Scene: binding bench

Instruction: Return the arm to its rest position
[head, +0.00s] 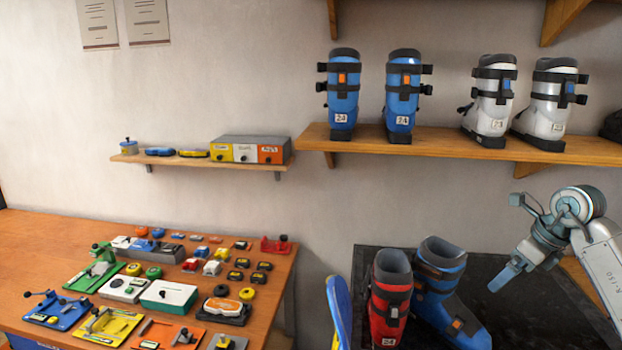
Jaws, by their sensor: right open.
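My right arm comes in from the right edge. Its gripper (505,276) points down and to the left over the dark bench mat, to the right of the boots. The jaws are open and I see nothing between them; they show nearly edge-on, so one finger mostly hides the other. The gripper appears apart from the blue boot (436,270) and the red boot (390,295), which stand on the dark mat (540,310). My left gripper is not in view.
A shelf (430,140) above holds blue boots (403,95) and white boots (549,105). A blue ski (339,312) stands left of the red boot. A wooden table (40,240) at left carries several tools and small parts. A small shelf (200,159) hangs above it.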

